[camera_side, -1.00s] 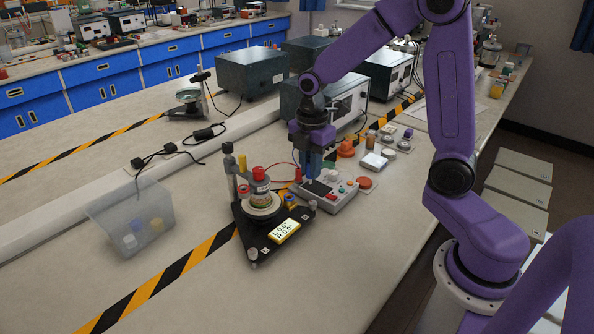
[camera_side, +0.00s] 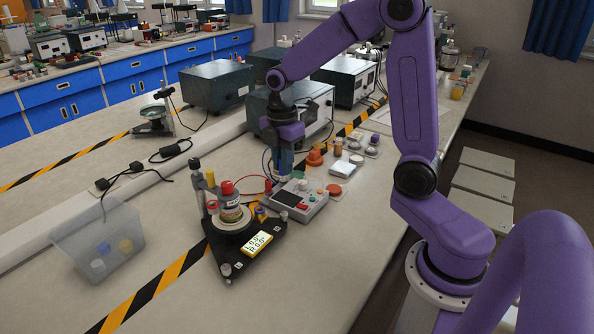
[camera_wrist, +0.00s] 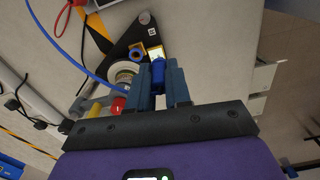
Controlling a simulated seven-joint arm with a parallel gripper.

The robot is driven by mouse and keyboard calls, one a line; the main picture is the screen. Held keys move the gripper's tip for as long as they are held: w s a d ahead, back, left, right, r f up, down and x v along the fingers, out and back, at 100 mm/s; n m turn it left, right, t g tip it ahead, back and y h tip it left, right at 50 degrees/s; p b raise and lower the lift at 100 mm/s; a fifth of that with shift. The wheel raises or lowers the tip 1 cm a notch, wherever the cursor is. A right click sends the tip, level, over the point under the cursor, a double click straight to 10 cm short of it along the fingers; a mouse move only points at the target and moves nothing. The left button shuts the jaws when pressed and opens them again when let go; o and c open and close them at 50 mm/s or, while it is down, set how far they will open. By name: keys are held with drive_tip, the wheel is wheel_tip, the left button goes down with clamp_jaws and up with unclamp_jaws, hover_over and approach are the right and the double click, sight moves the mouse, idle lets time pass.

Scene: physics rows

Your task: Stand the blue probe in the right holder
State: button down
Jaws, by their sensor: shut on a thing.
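My gripper (camera_side: 284,174) is above the grey meter box (camera_side: 300,200), pointing down. In the wrist view my gripper (camera_wrist: 164,92) is shut on the blue probe (camera_wrist: 158,75), which sits between its fingers with a blue cable (camera_wrist: 65,52) trailing off to the left. In the side view the fingers mostly hide the probe. A black three-cornered stand (camera_side: 233,262) is left of the meter. A small orange-yellow holder with a blue ring (camera_side: 262,213) is on the stand's right side; it also shows in the wrist view (camera_wrist: 137,52). The probe is apart from it.
A red-capped jar (camera_side: 230,207) stands on a round plate on the stand, near tall posts (camera_side: 197,180). A clear bin (camera_side: 98,245) is at left. Orange and white items (camera_side: 343,169) lie right of my gripper. Grey instruments (camera_side: 293,112) stand behind.

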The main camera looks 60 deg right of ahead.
drive_tip(key=shift+w+d+f+m, duration=0.55)
drive_tip(key=shift+w+d+f, duration=1.85)
drive_tip(key=shift+d, duration=0.65)
drive_tip(key=shift+w+d+f+m, duration=0.6)
drive_tip(key=shift+w+d+f, duration=1.8)
drive_tip(key=shift+d, duration=0.7)
drive_tip(key=shift+w+d+f+m, duration=0.55)
drive_tip(key=shift+w+d+f, duration=1.65)
drive_tip(key=shift+d+f, duration=0.65)
drive_tip(key=shift+d+f, duration=0.2)
drive_tip(key=shift+f, duration=1.2)
drive_tip(key=c, duration=1)
unclamp_jaws()
drive_tip(key=shift+s, duration=0.1)
